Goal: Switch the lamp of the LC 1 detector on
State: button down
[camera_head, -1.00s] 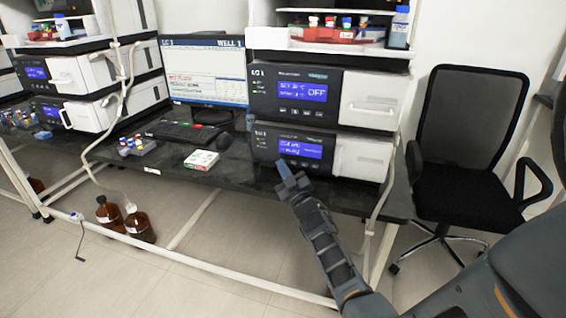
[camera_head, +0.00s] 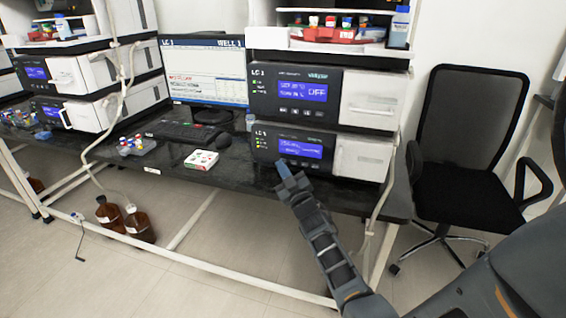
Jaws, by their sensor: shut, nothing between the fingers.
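The LC 1 stack stands on the dark bench right of the monitor. Its upper module (camera_head: 260,108) is labelled LC 1 and has a blue screen (camera_head: 303,92) that reads OFF at the right, a row of small buttons below it and green lights at its left. The lower module (camera_head: 322,138), also labelled LC 1, has a blue screen (camera_head: 300,149) with text too small to read. I cannot tell from the labels which module is the detector. My gripper (camera_head: 283,168) is shut and empty, its tip just in front of the lower module's bottom edge, below the screen; contact cannot be told.
A monitor (camera_head: 205,75), keyboard (camera_head: 185,132), white box (camera_head: 201,159) and vial rack (camera_head: 137,146) are left of the stack. Bottles (camera_head: 397,27) and a red tray stand on top. A black chair (camera_head: 470,150) is at right. Brown bottles (camera_head: 139,222) stand on the floor.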

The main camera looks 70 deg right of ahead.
jog(key=shift+a, duration=0.45)
jog(key=shift+s+a+f+b, duration=0.15)
jog(key=shift+a+b, duration=0.35)
jog(key=shift+a, duration=2)
